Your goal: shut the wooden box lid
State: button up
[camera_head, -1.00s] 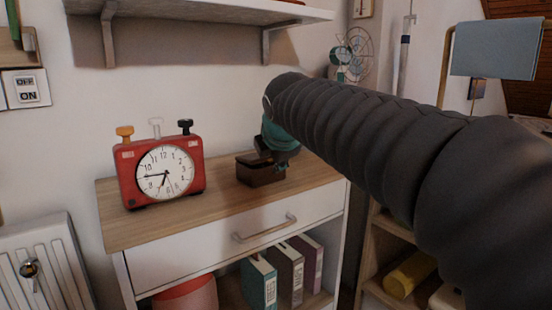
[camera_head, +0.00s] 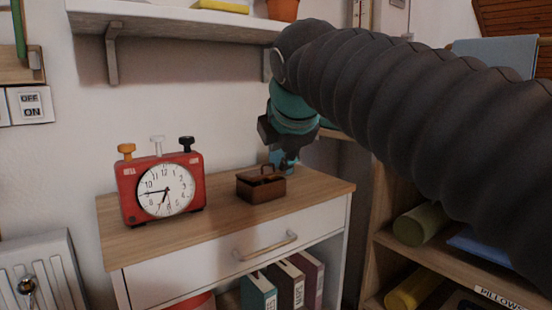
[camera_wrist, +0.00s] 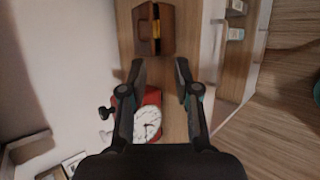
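The small dark brown wooden box (camera_head: 260,189) stands on the wooden top of the white cabinet, right of the red clock. Its lid (camera_head: 267,171) seems to be partly raised, with a dark opening below; the exact angle is hard to tell. In the wrist view the box (camera_wrist: 168,30) lies ahead of the fingers, with a gap in it showing something yellow inside (camera_wrist: 156,30). My gripper (camera_wrist: 160,72) is open and empty, its two fingers apart and short of the box. In the head view my gripper (camera_head: 289,162) is just behind and right of the box, partly hidden by my arm.
The red alarm clock (camera_head: 160,188) stands left of the box on the cabinet top (camera_head: 222,208). A white wall shelf (camera_head: 180,22) hangs above. An open wooden shelf (camera_head: 385,240) with rolled items stands at the right. The front of the cabinet top is bare.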

jog(key=shift+r, duration=0.1)
jog(key=c, duration=0.3)
jog(key=shift+d+r+p, duration=0.2)
jog(key=shift+r+p, duration=0.15)
jog(key=shift+p, duration=0.15)
grip_shut()
notch_tip(320, 180, up, 7)
jog(key=m+g+p, duration=0.4)
jog(key=m+p, duration=0.6)
jog(key=p, duration=0.3)
send_over(271, 176)
jog(key=s+d, duration=0.3)
jog(key=d, duration=0.2)
jog(key=w+a+f+m, duration=0.1)
jog(key=f+m, duration=0.1)
jog(key=f, duration=0.2)
jog(key=w+a+f+m+g+y+b, duration=0.1)
jog(key=a+f+m, duration=0.1)
jog(key=f, duration=0.1)
jog(key=w+a+f+m+b, duration=0.1)
jog(key=a+f+m, duration=0.1)
jog(key=f, duration=0.2)
jog(key=shift+w+f+y, duration=0.1)
jog(key=shift+f+y, duration=0.2)
jog(key=shift+y, duration=0.1)
